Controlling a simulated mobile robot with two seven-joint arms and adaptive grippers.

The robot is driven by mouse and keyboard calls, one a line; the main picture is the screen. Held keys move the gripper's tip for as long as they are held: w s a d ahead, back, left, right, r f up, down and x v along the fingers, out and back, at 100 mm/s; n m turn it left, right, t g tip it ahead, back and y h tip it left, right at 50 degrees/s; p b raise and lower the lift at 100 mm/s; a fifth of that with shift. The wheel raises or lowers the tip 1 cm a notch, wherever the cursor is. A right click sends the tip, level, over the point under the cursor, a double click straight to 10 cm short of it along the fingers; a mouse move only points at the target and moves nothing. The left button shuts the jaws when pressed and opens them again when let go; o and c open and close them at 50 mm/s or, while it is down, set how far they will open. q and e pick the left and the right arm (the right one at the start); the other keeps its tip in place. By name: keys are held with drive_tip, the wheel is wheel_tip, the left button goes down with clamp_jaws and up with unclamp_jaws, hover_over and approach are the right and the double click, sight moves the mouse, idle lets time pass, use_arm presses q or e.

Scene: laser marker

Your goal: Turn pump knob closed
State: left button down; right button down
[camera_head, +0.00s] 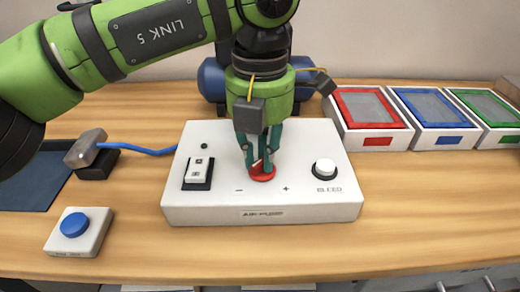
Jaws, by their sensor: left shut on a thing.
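A white pump control box (300,213) stands on the wooden table in the middle of the view. Its red knob (262,175) sits between minus and plus marks near the front of the top face. My left gripper (262,164) points down from above with its fingers closed on the red knob. The fingers hide the back part of the knob. A white rocker switch (198,170) is left of the knob, and a white bleed button (325,168) is to its right. My right gripper does not show.
A blue cylinder (211,80) lies behind the box, partly hidden by my arm. Red, blue and green framed trays (372,108) stand at the back right. A blue button box (77,228) and a metal tool with a blue cable (90,147) are at left. The front right table is clear.

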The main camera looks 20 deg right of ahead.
use_arm(q)
drive_tip(key=c, duration=1.2)
unclamp_jaws()
wheel_tip(320, 180, up, 12)
